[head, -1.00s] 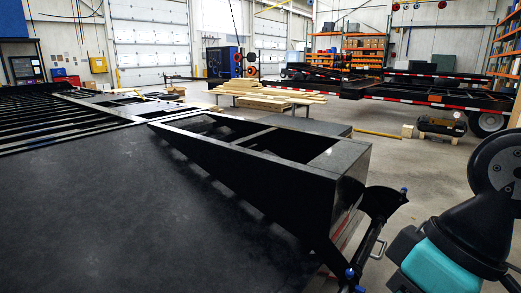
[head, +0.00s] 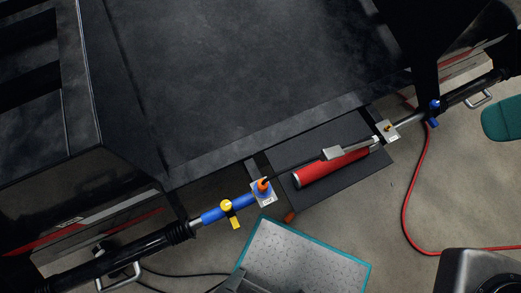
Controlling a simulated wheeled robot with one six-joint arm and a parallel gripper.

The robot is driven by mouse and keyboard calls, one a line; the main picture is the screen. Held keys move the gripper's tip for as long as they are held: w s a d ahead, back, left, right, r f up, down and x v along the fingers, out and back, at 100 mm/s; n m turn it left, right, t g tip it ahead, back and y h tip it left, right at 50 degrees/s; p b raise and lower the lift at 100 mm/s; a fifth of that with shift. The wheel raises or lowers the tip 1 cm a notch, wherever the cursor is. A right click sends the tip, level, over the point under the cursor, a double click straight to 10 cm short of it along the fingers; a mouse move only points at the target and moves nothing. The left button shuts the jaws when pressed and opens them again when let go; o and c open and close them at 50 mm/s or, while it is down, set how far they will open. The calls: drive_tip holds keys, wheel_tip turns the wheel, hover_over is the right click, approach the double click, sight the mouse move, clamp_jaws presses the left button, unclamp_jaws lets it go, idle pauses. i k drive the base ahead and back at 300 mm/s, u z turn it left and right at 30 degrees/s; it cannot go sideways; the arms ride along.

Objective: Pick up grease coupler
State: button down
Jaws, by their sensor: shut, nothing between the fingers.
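A grease gun with a red barrel (head: 325,168) and a grey head lies on a dark flat board at the trailer's edge in the head view. I cannot tell for sure which small part is the grease coupler. A second small fitting sits on another metal plate (head: 387,130) at the right. My gripper's fingers do not show; only parts of my body are at the right and bottom edges.
The black trailer deck (head: 250,70) fills the top. A blue sleeve (head: 228,209) with a yellow valve is at left. A black bar (head: 130,255) with a handle reaches lower left. A red hose (head: 408,205) curves over the concrete floor (head: 375,225) at right.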

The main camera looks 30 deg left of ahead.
sight(262, 189)
drive_tip(key=u, duration=1.05)
drive_tip(key=k, duration=0.65)
drive_tip(key=u, duration=2.8)
drive_tip(key=k, duration=1.65)
drive_tip(key=z, duration=1.65)
